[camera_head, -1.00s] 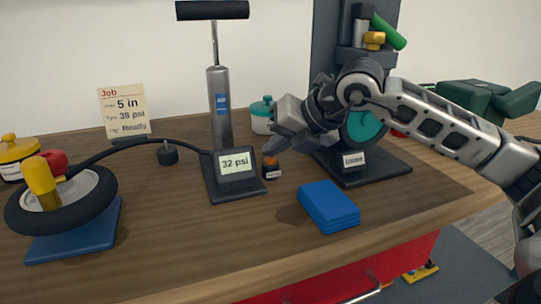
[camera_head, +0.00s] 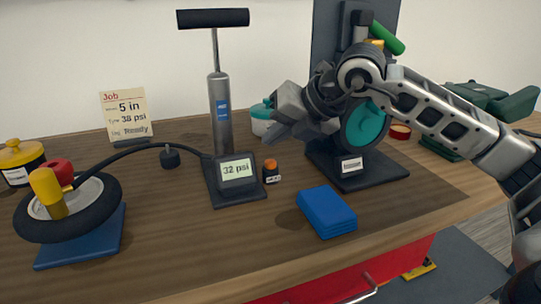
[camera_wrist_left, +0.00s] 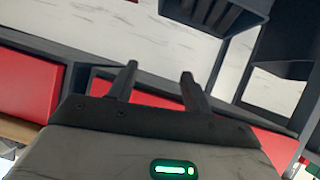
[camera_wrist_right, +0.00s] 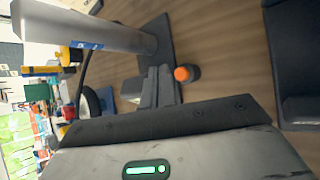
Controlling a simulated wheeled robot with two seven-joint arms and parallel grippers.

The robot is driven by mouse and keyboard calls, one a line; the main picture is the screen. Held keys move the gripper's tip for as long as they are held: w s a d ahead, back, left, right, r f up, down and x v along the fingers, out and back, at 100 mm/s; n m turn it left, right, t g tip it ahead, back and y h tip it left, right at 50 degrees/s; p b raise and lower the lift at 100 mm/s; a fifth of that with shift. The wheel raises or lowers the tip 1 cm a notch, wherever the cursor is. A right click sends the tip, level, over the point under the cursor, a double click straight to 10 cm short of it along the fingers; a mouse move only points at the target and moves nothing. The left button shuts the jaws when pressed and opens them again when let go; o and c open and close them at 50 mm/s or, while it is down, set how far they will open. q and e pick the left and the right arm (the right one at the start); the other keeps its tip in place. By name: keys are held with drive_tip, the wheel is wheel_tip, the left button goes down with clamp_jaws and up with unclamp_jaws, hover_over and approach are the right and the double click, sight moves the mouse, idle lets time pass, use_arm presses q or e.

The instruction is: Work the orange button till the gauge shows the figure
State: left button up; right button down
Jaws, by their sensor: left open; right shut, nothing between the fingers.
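The orange button (camera_head: 270,163) tops a small dark post beside the pump base, and it also shows in the right wrist view (camera_wrist_right: 181,73). The gauge (camera_head: 237,169) at the pump's foot reads 32 psi. The job card (camera_head: 124,114) at the back left reads 5 in, 38 psi, Ready. My right gripper (camera_head: 272,133) is shut and empty, above and a little behind the button, apart from it. In the right wrist view its fingers (camera_wrist_right: 159,84) point just left of the button. My left gripper (camera_wrist_left: 160,82) is open and empty, away from the bench top.
The pump (camera_head: 219,110) stands behind the gauge, its hose running left to a wheel (camera_head: 93,215) on a blue pad. A blue block (camera_head: 327,211) lies in front of the button. A dark stand with a teal wheel (camera_head: 366,124) is at right.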

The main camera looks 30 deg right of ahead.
wheel_tip(320, 180, up, 3)
drive_tip(key=shift+r+p, duration=0.15)
drive_tip(key=shift+p, duration=0.8)
